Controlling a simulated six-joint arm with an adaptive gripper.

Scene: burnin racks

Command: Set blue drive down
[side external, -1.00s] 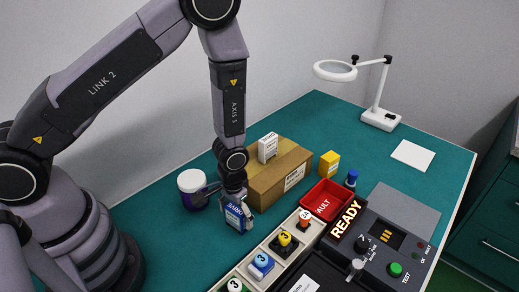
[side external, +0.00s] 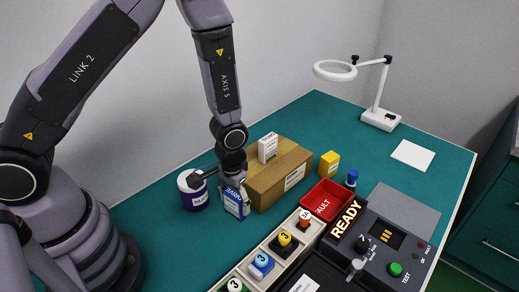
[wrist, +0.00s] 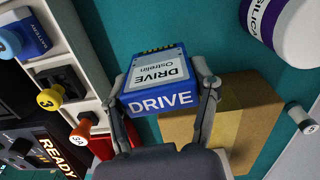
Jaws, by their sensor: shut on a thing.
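The blue drive (side external: 236,203) has a pale label on top and "DRIVE" on its edge. My gripper (side external: 230,186) is shut on it. In the wrist view the blue drive (wrist: 159,82) sits between the two fingers of my gripper (wrist: 163,93). In the side view it hangs tilted beside the left end of the cardboard box. I cannot tell whether its lower edge touches the teal table.
The cardboard box (side external: 264,190) stands just right of the drive, with a white carton (side external: 268,147) on it. A white and purple tub (side external: 192,190) is on the left. The slotted rack (side external: 246,283), red bin (side external: 343,199) and test console (side external: 396,246) are in front and right.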

